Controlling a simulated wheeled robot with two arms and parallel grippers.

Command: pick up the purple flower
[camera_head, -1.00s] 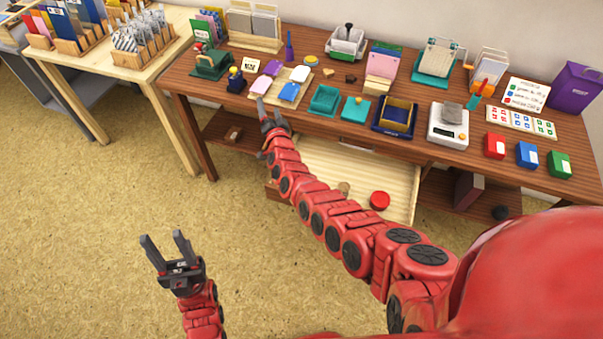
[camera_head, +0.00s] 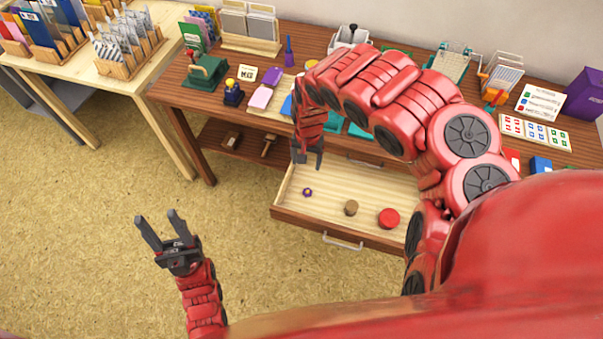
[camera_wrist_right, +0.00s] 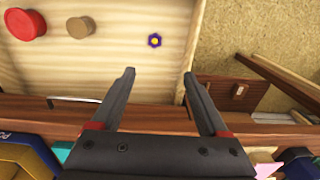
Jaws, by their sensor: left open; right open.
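The purple flower (camera_head: 307,192) is small, with a yellow centre, and lies in the left part of the open wooden drawer (camera_head: 330,217). It also shows in the right wrist view (camera_wrist_right: 155,41), beyond the fingertips and between their lines. My right gripper (camera_head: 306,165) is open and empty and points down at the drawer's back left, apart from the flower. Its two fingers (camera_wrist_right: 158,74) show in the right wrist view with nothing between them. My left gripper (camera_head: 159,224) is open and empty over the floor at the lower left, away from the desk.
A brown round piece (camera_head: 351,207) and a red round piece (camera_head: 389,218) lie in the drawer, right of the flower. The desk (camera_head: 215,105) above is crowded with inkpads and stamps. My right arm hides part of it.

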